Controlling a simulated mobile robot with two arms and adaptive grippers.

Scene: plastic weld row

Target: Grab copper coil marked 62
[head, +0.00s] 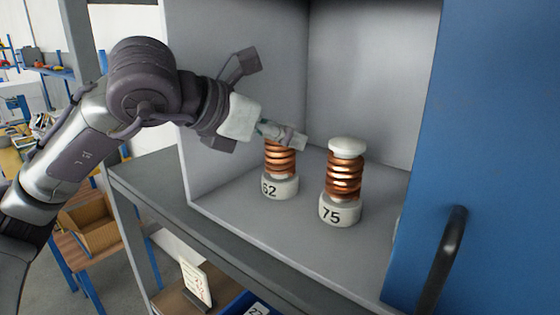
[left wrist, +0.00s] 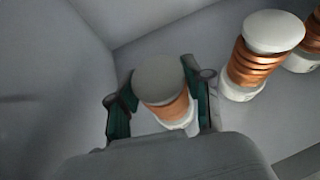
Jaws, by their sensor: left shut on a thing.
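The copper coil marked 62 (head: 280,160) stands upright on the floor of a grey cabinet, its number on the white base. My left gripper (head: 283,135) reaches in from the left at the coil's top and hides its cap in the head view. In the left wrist view the gripper (left wrist: 163,100) has one finger on each side of the coil (left wrist: 165,100), just below its grey cap, and is shut on it. The coil marked 75 (head: 345,178) stands upright to its right, apart from the gripper. My right gripper is not in view.
The left wrist view shows the neighbouring coil (left wrist: 258,58) close to the right finger, and part of another coil (left wrist: 306,50) beyond it. A blue door (head: 490,120) with a black handle (head: 442,262) covers the right side. The cabinet's left wall (head: 225,60) is close to my arm.

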